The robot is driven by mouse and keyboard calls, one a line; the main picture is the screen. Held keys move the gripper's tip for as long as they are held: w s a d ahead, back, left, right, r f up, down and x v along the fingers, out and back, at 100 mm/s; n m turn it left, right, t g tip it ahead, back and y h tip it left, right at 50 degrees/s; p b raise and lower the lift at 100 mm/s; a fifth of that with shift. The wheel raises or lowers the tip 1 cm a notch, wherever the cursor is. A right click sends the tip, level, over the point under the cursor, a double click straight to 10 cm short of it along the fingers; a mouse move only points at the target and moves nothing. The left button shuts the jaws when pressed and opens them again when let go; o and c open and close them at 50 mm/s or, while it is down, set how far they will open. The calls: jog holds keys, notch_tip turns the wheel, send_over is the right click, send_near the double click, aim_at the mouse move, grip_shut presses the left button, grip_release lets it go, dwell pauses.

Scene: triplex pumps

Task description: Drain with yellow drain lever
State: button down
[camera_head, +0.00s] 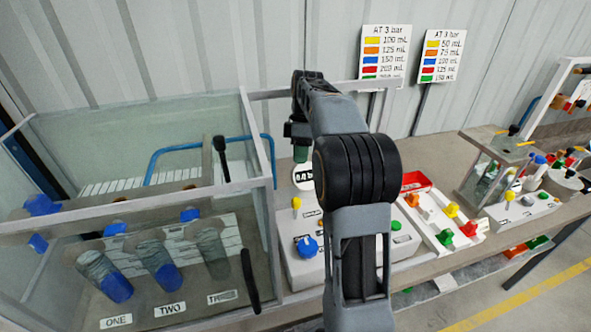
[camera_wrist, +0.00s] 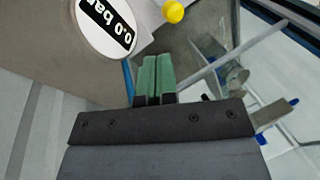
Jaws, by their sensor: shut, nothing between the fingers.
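A lever with a yellow knob (camera_head: 296,204) stands upright on the front panel of the light grey pump box (camera_head: 300,268). A round yellow knob also shows at the top of the wrist view (camera_wrist: 173,12), ahead of and right of my fingers. My gripper (camera_head: 300,153) hangs above and behind the panel, near the round pressure gauge (camera_head: 303,178). In the wrist view my gripper (camera_wrist: 157,72) has its two green fingers together, empty and apart from the yellow knob. The gauge (camera_wrist: 108,24) there reads 0.0 bar. My arm hides part of the pump box.
A blue knob (camera_head: 307,247) sits below the yellow lever. A glass tank (camera_head: 140,150) with tubes labelled ONE and TWO stands left, with a blue pipe (camera_head: 200,146). Right are a panel of coloured valves (camera_head: 445,225), a red tray (camera_head: 415,182) and another pump station (camera_head: 500,170).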

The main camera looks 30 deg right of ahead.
aim_at(296, 209)
jog(key=x, duration=0.9)
jog(key=shift+d+f, duration=0.2)
